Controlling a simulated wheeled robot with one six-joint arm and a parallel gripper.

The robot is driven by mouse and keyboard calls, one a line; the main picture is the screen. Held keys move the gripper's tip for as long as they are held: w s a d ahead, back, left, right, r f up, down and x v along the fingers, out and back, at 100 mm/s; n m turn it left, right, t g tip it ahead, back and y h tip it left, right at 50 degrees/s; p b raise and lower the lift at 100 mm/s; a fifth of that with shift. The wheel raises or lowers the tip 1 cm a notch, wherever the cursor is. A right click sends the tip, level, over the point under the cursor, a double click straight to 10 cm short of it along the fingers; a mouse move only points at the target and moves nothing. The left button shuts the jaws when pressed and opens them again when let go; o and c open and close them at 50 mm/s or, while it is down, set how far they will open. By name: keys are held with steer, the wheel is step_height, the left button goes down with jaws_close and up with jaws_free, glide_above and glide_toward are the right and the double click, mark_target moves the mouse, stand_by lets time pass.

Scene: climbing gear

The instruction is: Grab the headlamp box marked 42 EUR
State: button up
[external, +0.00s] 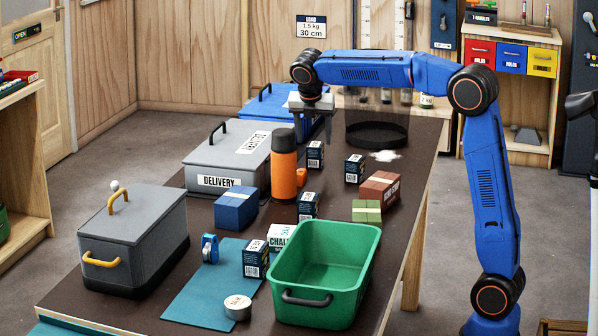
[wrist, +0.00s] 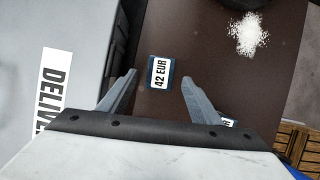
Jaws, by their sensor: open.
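The headlamp box marked 42 EUR (wrist: 160,73) is a small dark blue box with a white top label in the wrist view. It stands on the brown table between my spread fingertips as seen from above. In the external view it appears to be the small dark box (external: 315,155) beside the grey delivery case. My gripper (external: 312,136) is over that spot, pointing down; it also shows in the wrist view (wrist: 159,77), open and empty. Similar dark boxes stand at the right (external: 355,168), behind the mat (external: 308,205) and on the mat (external: 256,258); their prices are unreadable.
The grey delivery case (external: 205,158) is close on the left. An orange flask (external: 284,170) stands in front of the box. White powder (wrist: 248,33) lies at the right, near a dark round bin (external: 377,134). A green crate (external: 325,260) is at the front right.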

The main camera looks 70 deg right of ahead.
mark_target(315, 145)
steer(key=shift+x, duration=2.6)
steer(key=shift+d, duration=0.1)
steer(key=c, duration=1.2)
steer(key=shift+r, duration=0.1)
